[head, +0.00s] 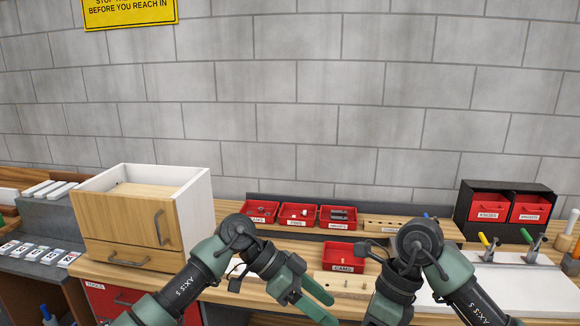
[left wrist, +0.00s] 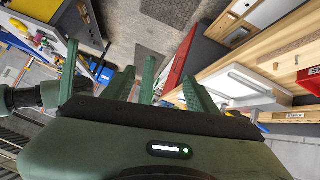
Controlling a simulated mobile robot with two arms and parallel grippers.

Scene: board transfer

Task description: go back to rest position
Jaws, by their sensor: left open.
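My left gripper (head: 322,304) hangs over the front of the workbench at the bottom middle of the head view. Its two green fingers are apart, with nothing seen between them. The left wrist view shows the green fingers spread as well. My right arm comes in from the right and bends down in the head view. Its forearm runs off the bottom edge, so the right gripper is out of view. A red bin labelled CAMS (head: 343,267) stands on the bench behind and between the two arms.
A white cabinet with wooden drawer fronts (head: 125,226) stands left. Several red bins (head: 298,213) line the back. A black rack with red drawers (head: 505,206) stands right. A white board (head: 520,288) with coloured-handled tools lies right. A grey brick wall closes the back.

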